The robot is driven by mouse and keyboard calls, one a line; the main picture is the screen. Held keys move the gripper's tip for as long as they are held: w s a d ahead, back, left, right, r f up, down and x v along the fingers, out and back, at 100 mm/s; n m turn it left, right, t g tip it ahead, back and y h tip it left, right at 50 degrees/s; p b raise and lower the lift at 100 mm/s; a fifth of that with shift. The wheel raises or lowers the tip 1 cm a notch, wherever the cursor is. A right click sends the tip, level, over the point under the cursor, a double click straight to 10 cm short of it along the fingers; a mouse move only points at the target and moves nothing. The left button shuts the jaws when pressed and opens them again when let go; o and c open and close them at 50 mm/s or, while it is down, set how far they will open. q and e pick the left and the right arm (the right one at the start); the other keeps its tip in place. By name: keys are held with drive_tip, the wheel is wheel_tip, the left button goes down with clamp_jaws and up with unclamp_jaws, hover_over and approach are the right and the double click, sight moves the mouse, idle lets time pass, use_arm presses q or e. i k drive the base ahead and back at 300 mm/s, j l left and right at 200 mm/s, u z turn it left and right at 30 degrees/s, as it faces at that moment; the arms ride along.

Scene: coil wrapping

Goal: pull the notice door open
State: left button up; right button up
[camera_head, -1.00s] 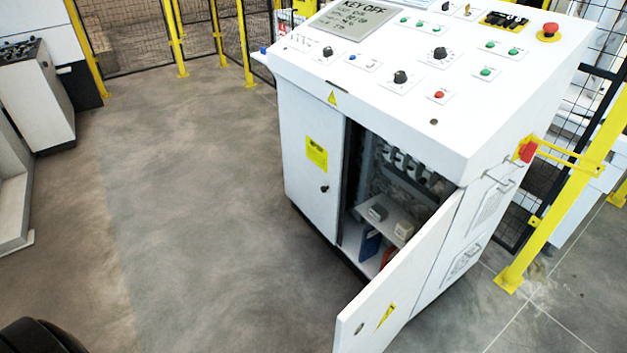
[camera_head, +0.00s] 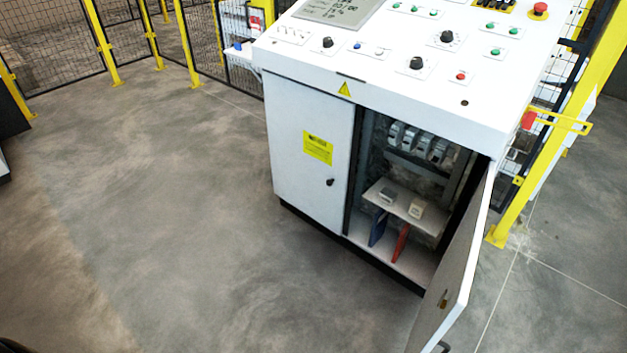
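The notice door is most likely the left cabinet door (camera_head: 309,150), which bears a yellow notice label (camera_head: 318,148). It is shut flush in the white control cabinet (camera_head: 400,78), with a small dark knob (camera_head: 330,182) near its right edge. The right cabinet door (camera_head: 455,275) stands swung open toward me, showing its inner face. Neither gripper shows in the head view, so I cannot see whether they are open or shut.
The open right door juts out at the lower right. Inside the cabinet are a shelf (camera_head: 398,198), a blue binder (camera_head: 379,226) and a red binder (camera_head: 401,243). A yellow fence post (camera_head: 560,130) stands at the right. The floor (camera_head: 190,220) left of the cabinet is clear.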

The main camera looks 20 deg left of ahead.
sight(315, 135)
drive_tip(key=i+j+z, duration=0.1)
drive_tip(key=j, duration=0.25)
drive_tip(key=i+j+z, duration=0.1)
drive_tip(key=j, duration=0.3)
drive_tip(key=i+j+z, duration=0.1)
drive_tip(key=j, duration=0.3)
drive_tip(key=i+j+z, duration=0.1)
drive_tip(key=j, duration=0.3)
